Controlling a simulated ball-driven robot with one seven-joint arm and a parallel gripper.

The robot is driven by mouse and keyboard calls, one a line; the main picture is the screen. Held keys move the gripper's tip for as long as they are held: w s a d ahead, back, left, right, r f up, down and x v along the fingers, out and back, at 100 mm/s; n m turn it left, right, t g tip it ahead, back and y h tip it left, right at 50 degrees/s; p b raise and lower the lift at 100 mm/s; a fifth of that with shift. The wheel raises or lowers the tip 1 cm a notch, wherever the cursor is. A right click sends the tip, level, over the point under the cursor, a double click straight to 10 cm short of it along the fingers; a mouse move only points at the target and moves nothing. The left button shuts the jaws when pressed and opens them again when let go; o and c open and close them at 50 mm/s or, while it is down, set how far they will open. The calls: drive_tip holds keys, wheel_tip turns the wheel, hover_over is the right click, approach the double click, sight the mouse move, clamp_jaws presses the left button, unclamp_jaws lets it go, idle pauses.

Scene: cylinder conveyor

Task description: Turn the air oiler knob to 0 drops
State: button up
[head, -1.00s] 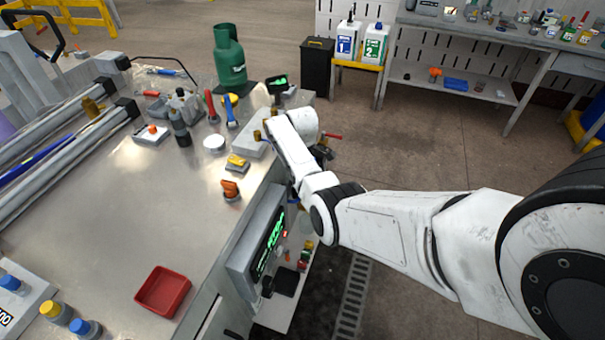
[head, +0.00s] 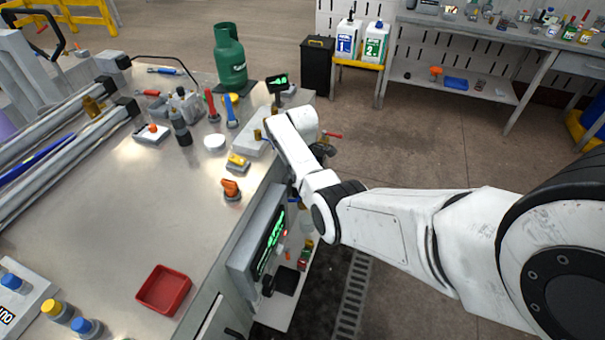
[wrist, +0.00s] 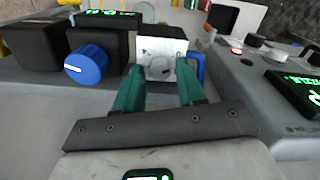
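My gripper (wrist: 161,70) has two green fingers. In the wrist view they are apart, and their tips are at the front of a silver-grey block (wrist: 155,47) with a small round dial or knob. I cannot tell whether the fingers touch it, or whether this is the air oiler knob. A blue knob (wrist: 87,64) with a white mark sits on a black housing (wrist: 100,42), left of my fingers. A small display with green characters (wrist: 108,16) is behind it. In the head view my arm covers most of this area.
A grey panel with a green display (wrist: 297,92) and buttons is close on the right. In the head view, a green bottle (head: 230,55), small parts and a red tray (head: 164,290) stand on the metal table (head: 120,215). Open floor lies to the right.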

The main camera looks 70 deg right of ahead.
drive_tip(key=shift+o, duration=0.6)
wheel_tip(320, 180, up, 11)
drive_tip(key=shift+f, duration=0.15)
idle(0.6)
